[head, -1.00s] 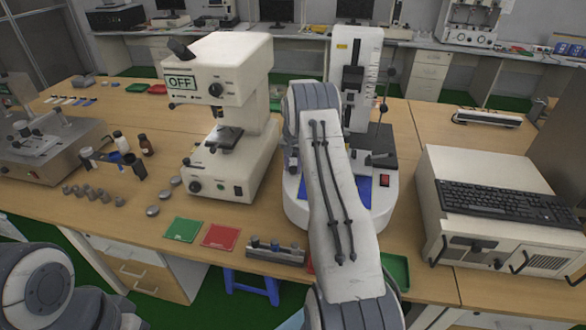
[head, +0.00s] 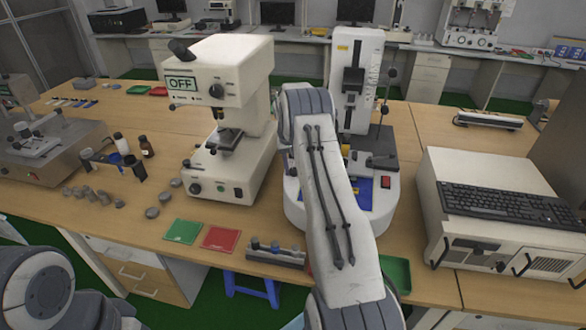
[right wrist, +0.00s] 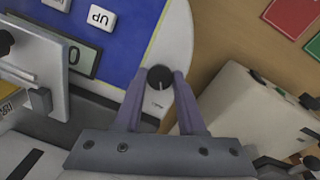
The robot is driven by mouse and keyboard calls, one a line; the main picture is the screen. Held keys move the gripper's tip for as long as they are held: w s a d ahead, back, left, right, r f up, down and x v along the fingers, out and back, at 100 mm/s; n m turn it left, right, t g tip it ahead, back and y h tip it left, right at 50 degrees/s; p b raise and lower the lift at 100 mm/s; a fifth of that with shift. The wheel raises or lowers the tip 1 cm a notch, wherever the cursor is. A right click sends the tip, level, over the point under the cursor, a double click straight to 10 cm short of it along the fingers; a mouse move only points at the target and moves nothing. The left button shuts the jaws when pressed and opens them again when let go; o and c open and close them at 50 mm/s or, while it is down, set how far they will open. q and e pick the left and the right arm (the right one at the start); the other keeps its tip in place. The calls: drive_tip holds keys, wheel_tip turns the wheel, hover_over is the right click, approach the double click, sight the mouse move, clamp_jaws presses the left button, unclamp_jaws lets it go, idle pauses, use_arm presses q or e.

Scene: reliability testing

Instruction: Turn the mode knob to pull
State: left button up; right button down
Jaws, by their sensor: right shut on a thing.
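The mode knob (right wrist: 160,77) is a small round black knob with a pale pointer line, on the white edge of the test stand's blue control panel (right wrist: 118,55). My right gripper (right wrist: 161,74) is shut on it, one purple-grey finger on each side. Small print beside the knob is too small to read. In the head view the tall white test stand (head: 357,65) stands behind my right arm, which hides the knob and the gripper's tips. My left arm shows at the lower left; its gripper is out of the picture.
A cream instrument marked OFF (head: 230,70) stands left of the test stand. A white computer case (head: 490,225) with a keyboard is at the right. Green (head: 182,231) and red (head: 221,238) trays lie at the table's front.

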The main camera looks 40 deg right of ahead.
drive_tip(key=c, duration=0.5)
unclamp_jaws()
drive_tip(key=shift+r, duration=0.15)
wheel_tip(320, 180, up, 10)
drive_tip(key=a+b, duration=0.1)
drive_tip(key=b, duration=0.1)
drive_tip(key=shift+a+r, duration=0.1)
